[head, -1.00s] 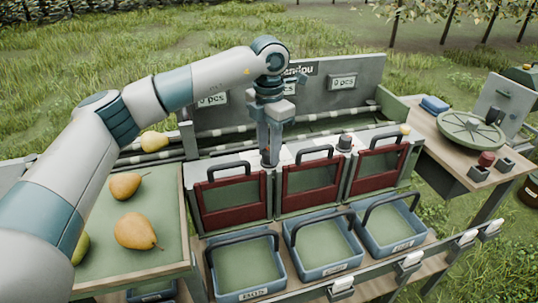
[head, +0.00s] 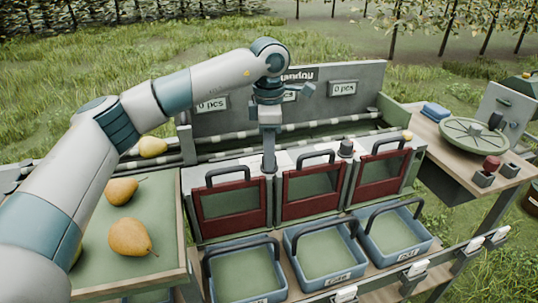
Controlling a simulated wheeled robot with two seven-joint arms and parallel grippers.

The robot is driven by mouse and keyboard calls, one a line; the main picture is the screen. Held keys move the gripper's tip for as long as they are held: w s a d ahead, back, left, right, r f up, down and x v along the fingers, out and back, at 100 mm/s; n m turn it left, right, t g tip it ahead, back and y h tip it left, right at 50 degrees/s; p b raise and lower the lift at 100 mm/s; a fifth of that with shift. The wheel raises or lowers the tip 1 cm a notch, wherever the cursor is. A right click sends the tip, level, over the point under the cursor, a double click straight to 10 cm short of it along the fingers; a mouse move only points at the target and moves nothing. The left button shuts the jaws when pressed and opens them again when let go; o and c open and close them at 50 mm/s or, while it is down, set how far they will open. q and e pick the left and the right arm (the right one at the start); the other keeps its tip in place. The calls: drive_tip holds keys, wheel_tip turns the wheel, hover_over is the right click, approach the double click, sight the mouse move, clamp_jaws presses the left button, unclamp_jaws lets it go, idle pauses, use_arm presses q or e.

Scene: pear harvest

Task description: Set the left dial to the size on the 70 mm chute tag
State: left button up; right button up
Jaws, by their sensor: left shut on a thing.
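My left gripper (head: 269,160) points straight down onto the sorter's top ledge, between the left and middle red-framed chute gates. It is shut on the left dial, which the fingers almost wholly hide, so its setting cannot be read. The other dial (head: 346,147), a dark knob, stands free on the ledge between the middle and right gates. The left gate (head: 230,184), middle gate (head: 311,167) and right gate (head: 381,153) are in a row. Small white tags sit along the front, too small to read, so I cannot tell which says 70 mm. My right gripper is not in view.
Blue crates (head: 247,292) with dark handles stand below the gates. Pears (head: 130,238) lie on the green tray at left. A side table at right holds a round green plate (head: 474,135) and a red knob (head: 491,163). Counter displays (head: 344,88) read 0 pcs.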

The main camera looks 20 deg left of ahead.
use_arm(q)
drive_tip(key=shift+r, duration=0.1)
drive_tip(key=o, duration=1.1)
drive_tip(key=shift+c, duration=0.2)
drive_tip(key=shift+n, duration=0.3)
